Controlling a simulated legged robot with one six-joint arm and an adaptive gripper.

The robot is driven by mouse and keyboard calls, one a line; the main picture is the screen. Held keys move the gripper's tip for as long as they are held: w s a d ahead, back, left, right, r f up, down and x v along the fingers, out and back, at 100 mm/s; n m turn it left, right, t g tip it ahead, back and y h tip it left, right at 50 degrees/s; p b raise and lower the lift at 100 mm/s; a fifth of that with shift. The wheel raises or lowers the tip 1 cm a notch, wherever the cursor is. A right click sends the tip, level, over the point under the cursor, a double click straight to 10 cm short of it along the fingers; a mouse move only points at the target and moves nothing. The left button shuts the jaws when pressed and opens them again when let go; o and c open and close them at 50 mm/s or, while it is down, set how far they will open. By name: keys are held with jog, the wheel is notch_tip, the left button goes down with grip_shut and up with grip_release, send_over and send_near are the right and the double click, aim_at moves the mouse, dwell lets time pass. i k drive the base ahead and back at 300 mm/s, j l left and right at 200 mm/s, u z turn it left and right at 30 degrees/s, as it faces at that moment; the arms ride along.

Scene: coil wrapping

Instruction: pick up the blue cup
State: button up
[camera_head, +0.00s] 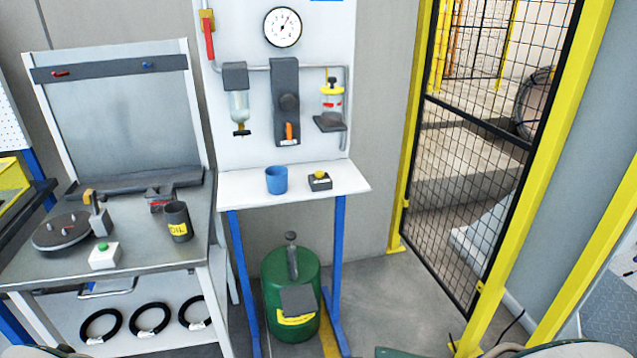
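The blue cup (276,181) stands upright on a small white table (232,195) with blue legs, near the middle of the view. Its open top faces up, and nothing is touching it except the tabletop. A small dark box with a yellow button (320,181) sits just to its right with a gap between them. My gripper is not in view.
A dark oil can (178,222), a green-button box (104,256) and a round dark turntable (62,231) stand on the grey workbench at left. A green tank (291,295) stands under the white table. A yellow-framed mesh fence (470,160) is at right.

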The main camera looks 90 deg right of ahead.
aim_at(277, 177)
jog(key=z, duration=2.65)
jog(key=i+l+u, duration=0.35)
jog(key=i+l, duration=0.2)
jog(key=i+l+u, duration=0.2)
jog(key=l, duration=0.25)
jog(key=i+l+u, duration=0.2)
jog(key=l, duration=0.25)
jog(key=i+l+u, duration=0.15)
jog(key=l, duration=0.25)
jog(key=i, duration=0.1)
